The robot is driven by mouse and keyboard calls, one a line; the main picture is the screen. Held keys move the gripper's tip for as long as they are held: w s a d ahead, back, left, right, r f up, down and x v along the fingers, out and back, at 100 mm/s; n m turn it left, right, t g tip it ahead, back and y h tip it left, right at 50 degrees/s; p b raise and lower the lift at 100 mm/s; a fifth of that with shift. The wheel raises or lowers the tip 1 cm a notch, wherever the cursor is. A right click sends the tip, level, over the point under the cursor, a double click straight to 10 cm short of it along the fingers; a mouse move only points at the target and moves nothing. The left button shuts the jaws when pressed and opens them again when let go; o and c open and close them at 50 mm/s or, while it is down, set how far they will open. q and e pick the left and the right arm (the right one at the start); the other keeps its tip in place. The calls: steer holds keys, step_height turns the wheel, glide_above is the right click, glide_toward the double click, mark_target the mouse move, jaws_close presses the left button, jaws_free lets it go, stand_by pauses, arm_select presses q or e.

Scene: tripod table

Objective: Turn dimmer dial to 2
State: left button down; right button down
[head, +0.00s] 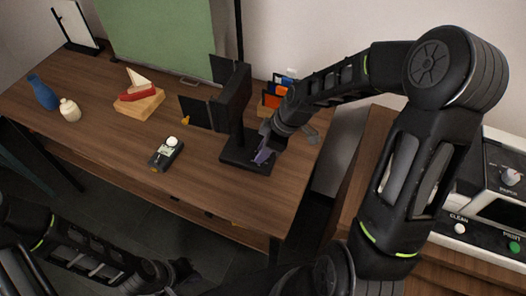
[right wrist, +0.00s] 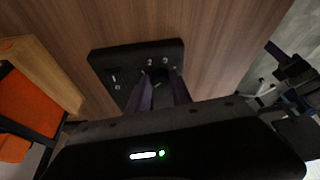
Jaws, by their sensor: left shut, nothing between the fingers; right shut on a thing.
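A black dimmer base (head: 236,155) stands near the right end of the wooden table, with a dark upright panel rising from it. In the right wrist view its top plate (right wrist: 104,57) carries small white marks, among them a 2 and a 3 near the fingers. My right gripper (head: 264,156) reaches down onto this base; its purple fingers (right wrist: 160,93) are shut on the dimmer dial, which they largely hide. I cannot read which mark the dial points to. My left gripper (head: 184,271) is shut and empty, low in front of the table, away from the base.
On the table (head: 100,100) are a blue bottle (head: 43,93), a cream jar (head: 69,110), a toy boat (head: 138,88) on a wooden block and a dark handheld device (head: 165,154). A control box (head: 490,180) is at right.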

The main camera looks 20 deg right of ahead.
steer(key=m+b, duration=0.1)
steer(key=m, duration=0.1)
steer(key=m+t+h+b, duration=0.1)
steer(key=m, duration=0.1)
steer(key=shift+s+a+f, duration=0.1)
steer(key=shift+a, duration=0.1)
steer(key=m+h+b, duration=0.1)
steer(key=m+b, duration=0.2)
steer(key=b, duration=0.2)
steer(key=m+h+b, duration=0.2)
steer(key=m+b, duration=0.2)
steer(key=b, duration=0.1)
steer(key=m+h+b, duration=0.1)
steer(key=m+b, duration=0.3)
steer(key=b, duration=0.1)
steer(key=shift+a+f+t+b, duration=0.15)
steer(key=shift+a+t+b, duration=0.15)
steer(key=shift+a, duration=0.05)
steer(key=shift+a+r+m+h+b, duration=0.15)
steer(key=shift+m+h+b, duration=0.45)
steer(key=shift+m+b, duration=0.6)
steer(key=shift+r, duration=0.1)
steer(key=c, duration=1.1)
jaws_free()
steer(key=shift+c, duration=0.2)
steer(key=shift+r, duration=0.1)
steer(key=p+v, duration=0.1)
steer(key=v, duration=0.6)
steer(key=shift+r, duration=0.35)
